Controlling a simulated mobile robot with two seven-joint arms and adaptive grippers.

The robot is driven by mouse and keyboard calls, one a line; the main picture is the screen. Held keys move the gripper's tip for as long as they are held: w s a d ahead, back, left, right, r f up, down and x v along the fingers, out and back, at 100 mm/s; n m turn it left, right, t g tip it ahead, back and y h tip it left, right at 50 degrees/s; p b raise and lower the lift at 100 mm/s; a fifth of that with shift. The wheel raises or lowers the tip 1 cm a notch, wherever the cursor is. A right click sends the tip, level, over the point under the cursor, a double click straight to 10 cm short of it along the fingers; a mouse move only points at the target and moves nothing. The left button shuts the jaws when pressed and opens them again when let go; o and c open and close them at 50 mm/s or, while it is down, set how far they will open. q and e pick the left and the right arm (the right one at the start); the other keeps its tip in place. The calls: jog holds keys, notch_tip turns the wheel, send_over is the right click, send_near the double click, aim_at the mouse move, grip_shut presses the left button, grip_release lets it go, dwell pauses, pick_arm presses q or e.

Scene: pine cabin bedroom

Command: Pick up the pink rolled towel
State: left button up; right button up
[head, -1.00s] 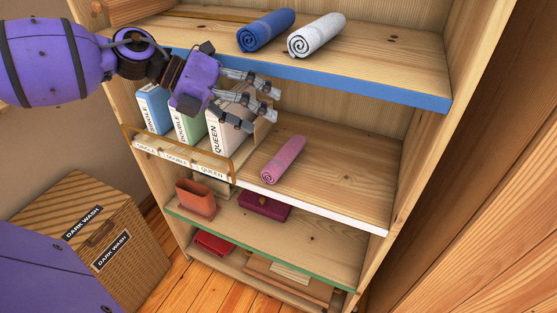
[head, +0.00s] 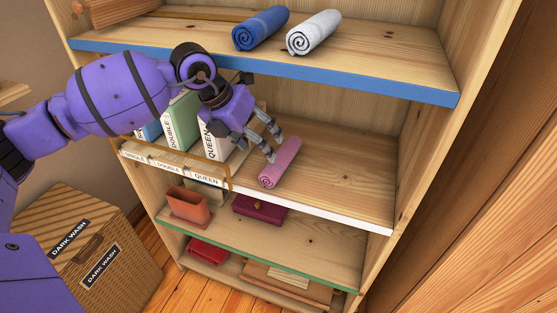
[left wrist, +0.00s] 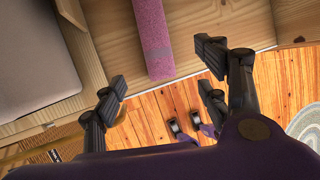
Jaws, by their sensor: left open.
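The pink rolled towel (head: 281,162) lies on the white-edged middle shelf (head: 340,185), to the right of the labelled bedding boxes. My left gripper (head: 262,143) is at the towel's left side, close to it in the head view. In the left wrist view the towel (left wrist: 153,38) runs down from the top edge, and the fingers of the open left gripper (left wrist: 165,85) stand apart with nothing between them. Whether any finger touches the towel, I cannot tell.
A blue towel (head: 260,28) and a white towel (head: 313,33) lie on the blue-edged shelf (head: 370,78) above. A white box marked QUEEN (head: 216,137) stands left of the pink towel. A wicker hamper (head: 90,245) stands on the floor. The middle shelf is bare right of the towel.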

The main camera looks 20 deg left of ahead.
aim_at(275, 165)
pick_arm(q)
jog(key=x, duration=0.6)
jog(key=shift+w+a+f, duration=0.1)
jog(key=shift+w+f, duration=0.1)
jog(key=shift+w, duration=0.25)
jog(key=p+x, duration=0.1)
jog(key=x, duration=0.4)
jog(key=shift+w+f, duration=0.1)
jog(key=c, duration=1.3)
